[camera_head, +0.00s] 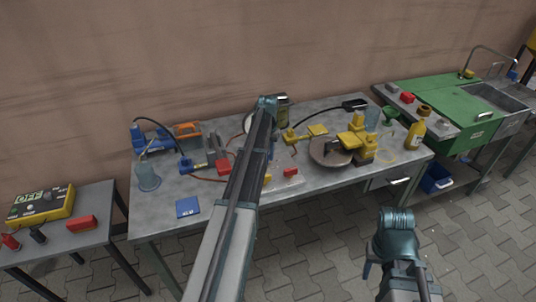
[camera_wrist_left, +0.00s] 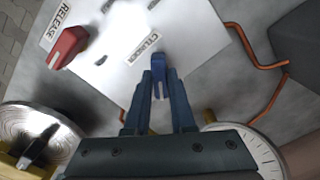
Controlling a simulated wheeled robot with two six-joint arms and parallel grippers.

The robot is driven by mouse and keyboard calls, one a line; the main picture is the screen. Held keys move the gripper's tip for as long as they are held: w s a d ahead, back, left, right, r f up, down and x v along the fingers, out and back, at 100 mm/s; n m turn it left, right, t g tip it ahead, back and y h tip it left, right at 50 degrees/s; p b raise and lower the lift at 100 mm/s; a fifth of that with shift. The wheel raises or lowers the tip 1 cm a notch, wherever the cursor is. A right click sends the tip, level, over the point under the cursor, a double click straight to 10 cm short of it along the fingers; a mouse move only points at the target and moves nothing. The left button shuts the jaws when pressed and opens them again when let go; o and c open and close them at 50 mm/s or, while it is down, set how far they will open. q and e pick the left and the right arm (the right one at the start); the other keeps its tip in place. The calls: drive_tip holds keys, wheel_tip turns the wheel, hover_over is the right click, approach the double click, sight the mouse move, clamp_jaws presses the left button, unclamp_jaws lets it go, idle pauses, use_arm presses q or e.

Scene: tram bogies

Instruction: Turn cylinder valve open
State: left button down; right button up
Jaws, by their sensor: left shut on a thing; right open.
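The cylinder valve has a small blue handle (camera_wrist_left: 159,70) on a pale panel (camera_wrist_left: 185,25), beside the label CYLINDER (camera_wrist_left: 143,47). My left gripper (camera_wrist_left: 159,90) is over this handle in the left wrist view, its two fingers closed on it from either side. A red handle (camera_wrist_left: 68,46) stands beside the label RELEASE (camera_wrist_left: 68,18) on the same panel. In the head view my left arm reaches over the workbench and hides the blue handle and the left fingertips. My right gripper (camera_head: 371,268) is low at the right, in front of the bench, empty; its fingers show poorly.
The grey workbench (camera_head: 160,222) carries a round metal disc (camera_head: 322,155) with yellow parts, a yellow bottle (camera_head: 417,127) and a blue box (camera_head: 187,207). A copper pipe (camera_wrist_left: 268,62) and a dial (camera_wrist_left: 245,150) flank the panel. A side table (camera_head: 75,240) stands left.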

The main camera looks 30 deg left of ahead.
sight(268, 155)
use_arm(q)
drive_tip(key=n, duration=0.3)
drive_tip(key=shift+n, duration=2.1)
drive_tip(key=c, duration=0.8)
unclamp_jaws()
drive_tip(key=shift+o, duration=0.2)
drive_tip(key=shift+r, duration=0.1)
wheel_tip(268, 155, up, 14)
drive_tip(key=p, duration=1.3)
drive_tip(key=shift+f+p, duration=0.2)
drive_tip(key=shift+p, duration=0.2)
